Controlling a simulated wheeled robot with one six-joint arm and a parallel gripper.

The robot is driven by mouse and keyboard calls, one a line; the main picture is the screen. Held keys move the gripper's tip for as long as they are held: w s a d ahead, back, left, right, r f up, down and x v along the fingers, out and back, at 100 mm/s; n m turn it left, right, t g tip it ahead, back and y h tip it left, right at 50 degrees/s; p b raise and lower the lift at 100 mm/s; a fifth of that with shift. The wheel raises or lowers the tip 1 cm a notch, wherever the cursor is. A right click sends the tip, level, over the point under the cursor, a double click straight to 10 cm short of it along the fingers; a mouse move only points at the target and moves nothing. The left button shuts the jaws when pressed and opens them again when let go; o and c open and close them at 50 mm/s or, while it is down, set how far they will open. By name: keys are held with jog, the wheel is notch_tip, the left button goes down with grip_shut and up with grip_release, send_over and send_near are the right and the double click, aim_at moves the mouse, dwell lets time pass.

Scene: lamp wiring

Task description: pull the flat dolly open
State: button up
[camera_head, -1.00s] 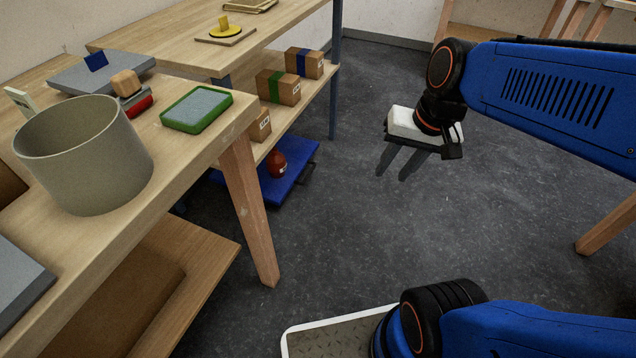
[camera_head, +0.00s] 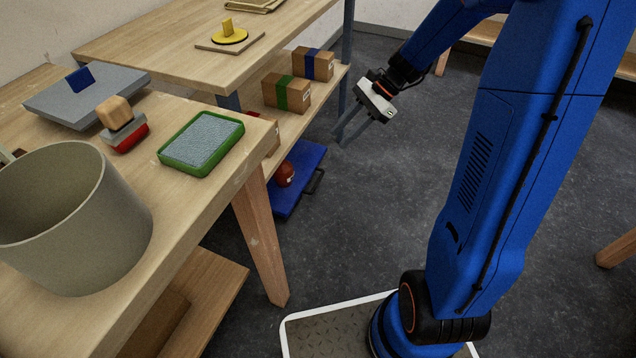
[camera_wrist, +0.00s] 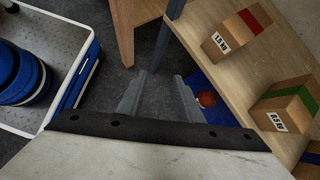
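The flat dolly (camera_head: 304,168) is a low blue platform on the floor, partly under the lower shelf of the far table. A dark handle (camera_head: 316,181) stands at its right edge, and a red round object (camera_head: 284,174) sits on it. My gripper (camera_head: 345,139) hangs above the floor to the right of the dolly, apart from it, with its two fingers spread and nothing between them. In the wrist view the gripper (camera_wrist: 160,92) points down toward the floor, and the blue dolly (camera_wrist: 222,112) shows beyond the right finger, partly hidden by it.
Boxes with green (camera_head: 287,92) and blue (camera_head: 313,64) bands stand on the lower shelf (camera_head: 333,82) above the dolly. A wooden table leg (camera_head: 260,240) stands left of the dolly. Open dark floor (camera_head: 375,190) lies to its right.

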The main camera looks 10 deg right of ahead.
jog(key=w+d+f+m+t+y, duration=0.2)
jog(key=w+d+f+m+y, duration=0.1)
jog(key=w+f+m, duration=0.55)
jog(key=w+d+f+m+t+y, duration=0.15)
jog(key=w+f+m, duration=0.35)
jog(key=w+f, duration=0.65)
jog(key=d+f+m+t+y, duration=0.15)
jog(key=f+m, duration=0.25)
jog(key=f, duration=0.5)
jog(key=d+f+m+t, duration=0.2)
jog(key=d+f+m, duration=0.15)
jog(key=f, duration=0.55)
jog(key=m+t+h, duration=0.2)
jog(key=m+t, duration=0.1)
jog(key=m, duration=0.4)
send_near(318, 180)
jog(key=x, duration=0.6)
jog(key=f+x, duration=0.1)
jog(key=x, duration=0.3)
jog(key=shift+c, duration=0.4)
grip_shut()
